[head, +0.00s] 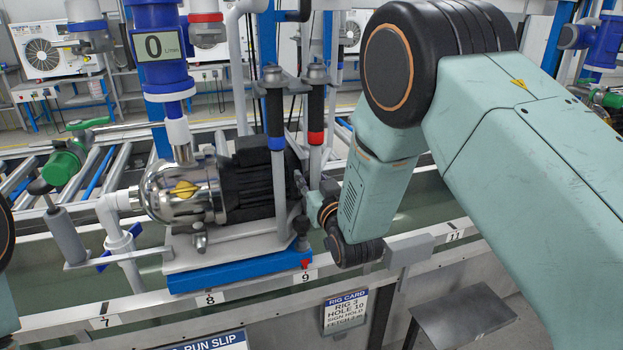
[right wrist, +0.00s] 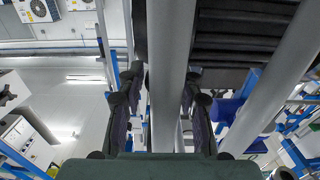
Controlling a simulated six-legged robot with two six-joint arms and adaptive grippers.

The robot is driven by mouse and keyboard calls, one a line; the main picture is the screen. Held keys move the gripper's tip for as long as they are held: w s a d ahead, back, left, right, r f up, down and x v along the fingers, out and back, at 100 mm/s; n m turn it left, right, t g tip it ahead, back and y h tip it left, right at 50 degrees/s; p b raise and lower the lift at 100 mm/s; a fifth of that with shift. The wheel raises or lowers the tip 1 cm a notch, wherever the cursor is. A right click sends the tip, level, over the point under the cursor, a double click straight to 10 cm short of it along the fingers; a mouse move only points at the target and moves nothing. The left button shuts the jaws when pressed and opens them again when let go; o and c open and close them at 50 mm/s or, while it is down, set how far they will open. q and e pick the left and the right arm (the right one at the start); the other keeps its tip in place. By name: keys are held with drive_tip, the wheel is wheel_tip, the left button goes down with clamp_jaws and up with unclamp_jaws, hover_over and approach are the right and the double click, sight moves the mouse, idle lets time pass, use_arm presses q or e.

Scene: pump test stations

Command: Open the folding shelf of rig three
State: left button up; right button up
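My left gripper is out of view.
The pump (head: 225,188) stands on a blue-edged base (head: 240,270) at the rail marks 8 and 9. A grey block (head: 409,249) sits on the rail near my right wrist. Several rollers lie behind the pump.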

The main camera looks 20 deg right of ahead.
drive_tip(key=shift+s, duration=0.1)
drive_tip(key=shift+c, duration=0.8)
clamp_jaws()
